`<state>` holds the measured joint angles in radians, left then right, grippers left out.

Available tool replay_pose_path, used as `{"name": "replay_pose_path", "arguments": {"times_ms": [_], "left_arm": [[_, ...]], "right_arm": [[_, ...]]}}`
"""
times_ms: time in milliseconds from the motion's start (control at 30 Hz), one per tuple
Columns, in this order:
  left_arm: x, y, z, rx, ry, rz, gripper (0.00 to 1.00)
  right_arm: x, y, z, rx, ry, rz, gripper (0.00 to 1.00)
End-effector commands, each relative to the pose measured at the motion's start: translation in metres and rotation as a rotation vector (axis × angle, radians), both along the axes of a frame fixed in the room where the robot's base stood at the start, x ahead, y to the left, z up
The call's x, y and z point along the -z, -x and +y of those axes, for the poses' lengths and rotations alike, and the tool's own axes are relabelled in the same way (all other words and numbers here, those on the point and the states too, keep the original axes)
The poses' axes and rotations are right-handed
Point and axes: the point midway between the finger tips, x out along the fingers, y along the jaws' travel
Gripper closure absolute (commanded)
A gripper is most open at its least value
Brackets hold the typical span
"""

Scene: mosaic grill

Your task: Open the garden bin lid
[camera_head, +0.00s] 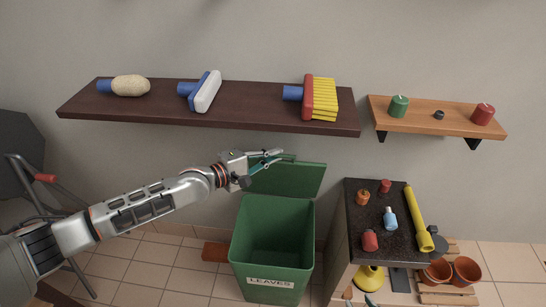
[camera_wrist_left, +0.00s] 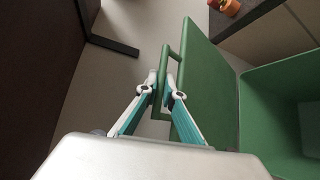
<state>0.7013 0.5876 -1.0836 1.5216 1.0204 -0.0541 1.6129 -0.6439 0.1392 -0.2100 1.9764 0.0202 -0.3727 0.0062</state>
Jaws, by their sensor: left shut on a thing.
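The green garden bin (camera_head: 272,240), labelled LEAVES, stands on the tiled floor with its inside showing empty. Its green lid (camera_head: 300,180) is swung up and back, leaning toward the wall behind the opening. In the left wrist view the lid (camera_wrist_left: 208,85) stands beside the bin's open mouth (camera_wrist_left: 275,100). My left gripper (camera_head: 274,157) is at the lid's upper edge, its fingers (camera_wrist_left: 162,92) shut on the green bar handle (camera_wrist_left: 165,58). Part of the handle is hidden between the fingers.
A dark shelf (camera_head: 150,115) with several brushes hangs above the lid. A wooden shelf (camera_head: 440,118) with candles is at the right. A dark-topped counter (camera_head: 375,205) with small items stands right of the bin. A folding frame (camera_head: 30,180) is at far left.

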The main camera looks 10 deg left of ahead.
Motion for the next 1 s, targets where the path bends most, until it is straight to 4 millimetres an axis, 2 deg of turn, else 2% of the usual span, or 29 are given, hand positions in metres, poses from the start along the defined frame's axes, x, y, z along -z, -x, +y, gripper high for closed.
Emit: {"name": "replay_pose_path", "arguments": {"times_ms": [167, 200, 233, 633, 767, 1000], "left_arm": [[-0.001, 0.000, 0.000, -0.001, 0.000, -0.002, 1.00], [-0.001, 0.000, 0.000, -0.001, 0.000, -0.002, 0.88], [-0.001, 0.000, 0.000, -0.001, 0.000, -0.002, 0.85], [0.000, 0.003, 0.004, -0.001, -0.001, -0.001, 0.85], [-0.002, 0.015, 0.016, 0.000, -0.002, 0.001, 0.85], [-0.011, 0.048, 0.051, -0.001, -0.003, 0.000, 0.85]], "right_arm": [[0.000, 0.000, 0.000, 0.000, 0.000, 0.001, 0.70], [0.000, 0.000, 0.000, 0.000, 0.000, 0.001, 0.70], [0.000, 0.000, 0.000, 0.000, 0.000, 0.001, 0.70], [0.001, 0.000, -0.002, 0.000, 0.006, 0.001, 0.70], [0.001, 0.000, -0.002, 0.000, 0.005, 0.001, 0.70], [0.000, 0.000, -0.001, 0.000, 0.002, 0.000, 0.70]]}}
